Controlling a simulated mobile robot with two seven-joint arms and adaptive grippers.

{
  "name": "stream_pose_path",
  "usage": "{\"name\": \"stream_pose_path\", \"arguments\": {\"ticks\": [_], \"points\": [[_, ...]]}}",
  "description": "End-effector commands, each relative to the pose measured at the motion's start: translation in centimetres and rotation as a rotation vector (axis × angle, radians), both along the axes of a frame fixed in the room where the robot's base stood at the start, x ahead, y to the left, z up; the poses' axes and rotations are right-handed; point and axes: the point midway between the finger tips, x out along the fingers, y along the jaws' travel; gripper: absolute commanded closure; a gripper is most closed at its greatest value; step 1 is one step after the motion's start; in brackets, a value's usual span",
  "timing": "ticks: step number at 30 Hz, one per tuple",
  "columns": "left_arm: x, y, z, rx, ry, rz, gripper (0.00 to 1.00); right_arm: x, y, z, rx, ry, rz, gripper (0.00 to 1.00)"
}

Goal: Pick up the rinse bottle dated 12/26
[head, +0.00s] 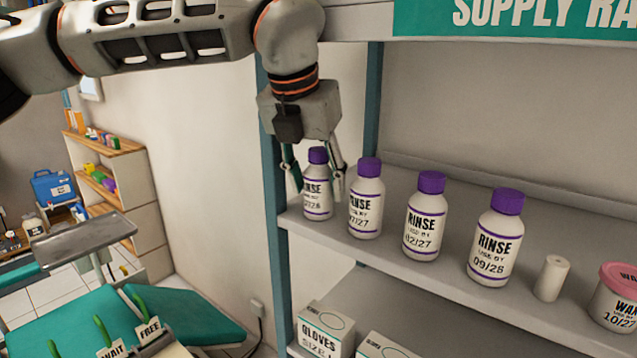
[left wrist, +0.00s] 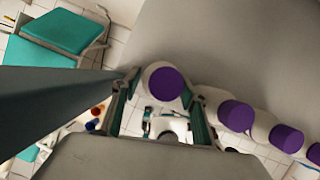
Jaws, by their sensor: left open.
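Several white rinse bottles with purple caps stand upright in a row on the rack shelf. The leftmost bottle (head: 317,203) has a date partly covered by a finger; its last digits look like 26 or 28. The second bottle (head: 366,205) has a date ending in 27, the third (head: 425,225) seems to read 02/27, and the fourth (head: 495,245) reads 09/28. My left gripper (head: 317,184) points down, open, with its fingers on either side of the leftmost bottle. In the left wrist view, that bottle's purple cap (left wrist: 167,84) sits between the fingertips. Contact cannot be told.
A teal rack post (head: 276,215) stands just left of the leftmost bottle. A small white cylinder (head: 551,277) and a pink-lidded tub (head: 617,298) stand further right on the shelf (head: 390,268). Glove boxes (head: 325,330) sit on the shelf below.

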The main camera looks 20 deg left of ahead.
Motion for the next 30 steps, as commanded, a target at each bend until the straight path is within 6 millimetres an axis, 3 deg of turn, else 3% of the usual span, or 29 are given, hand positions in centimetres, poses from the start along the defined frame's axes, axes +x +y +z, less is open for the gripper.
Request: {"name": "stream_pose_path", "arguments": {"ticks": [4,8,19,25,30], "points": [[0.0,0.0,-0.1,0.000,0.000,0.000,0.56,-0.1,-0.1,-0.2,-0.001,0.003,-0.003,0.60],[0.0,0.0,0.0,0.000,0.000,0.000,0.90,-0.1,0.0,-0.1,0.000,0.002,-0.002,0.60],[0.0,0.0,0.2,0.000,-0.002,0.000,0.91,-0.1,0.4,0.0,0.006,0.000,0.003,0.60],[0.0,0.0,1.6,-0.002,-0.005,0.001,0.91,0.0,0.7,-0.2,0.010,-0.003,0.006,0.60],[-3.0,0.4,1.3,-0.001,-0.004,-0.002,0.91,0.1,1.2,-0.7,0.018,-0.012,0.011,0.60]]}}
